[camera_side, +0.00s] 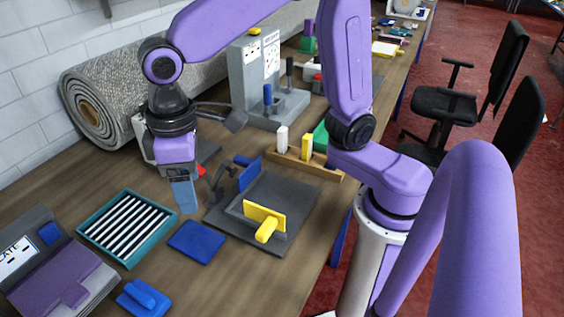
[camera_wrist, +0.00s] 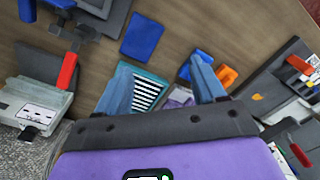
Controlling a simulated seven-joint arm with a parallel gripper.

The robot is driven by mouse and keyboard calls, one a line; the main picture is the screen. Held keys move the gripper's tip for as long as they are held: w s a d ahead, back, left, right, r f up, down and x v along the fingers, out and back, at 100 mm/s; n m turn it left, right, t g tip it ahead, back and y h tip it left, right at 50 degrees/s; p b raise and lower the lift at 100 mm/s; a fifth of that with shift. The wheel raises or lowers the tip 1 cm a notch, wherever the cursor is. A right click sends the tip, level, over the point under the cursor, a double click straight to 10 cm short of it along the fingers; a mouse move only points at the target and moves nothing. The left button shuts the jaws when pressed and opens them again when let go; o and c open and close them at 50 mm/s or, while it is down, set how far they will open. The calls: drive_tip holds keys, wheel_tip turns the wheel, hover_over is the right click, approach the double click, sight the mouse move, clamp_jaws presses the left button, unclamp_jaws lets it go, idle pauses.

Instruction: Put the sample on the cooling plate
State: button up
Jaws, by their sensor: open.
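A teal tray with black and white ribs (camera_side: 118,232) lies flat on the table, and I take it for the cooling plate. It also shows between my fingers in the wrist view (camera_wrist: 150,92). A purple piece (camera_side: 68,285) lies on the grey device at the lower left and may be the sample; a pale purple patch shows partly hidden in the wrist view (camera_wrist: 180,97). My gripper (camera_side: 184,205) points down, open and empty, above the table to the right of the ribbed tray. Its two blue fingers stand apart in the wrist view (camera_wrist: 162,85).
A flat blue pad (camera_side: 197,242) lies right of the tray. A dark board (camera_side: 285,225) with a yellow handled block (camera_side: 265,220) is further right. A blue handled block (camera_side: 143,298) sits in front. A rolled rug (camera_side: 95,105) and a grey stand (camera_side: 252,80) are behind.

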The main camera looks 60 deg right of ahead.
drive_tip(key=s+d+f+n, duration=0.2)
drive_tip(key=s+d, duration=0.5)
drive_tip(key=d, duration=0.1)
drive_tip(key=s+d+f+n, duration=0.2)
drive_tip(key=s+d, duration=0.5)
drive_tip(key=d, duration=0.2)
drive_tip(key=shift+s+d+n, duration=0.25)
drive_tip(key=shift+s+n, duration=0.15)
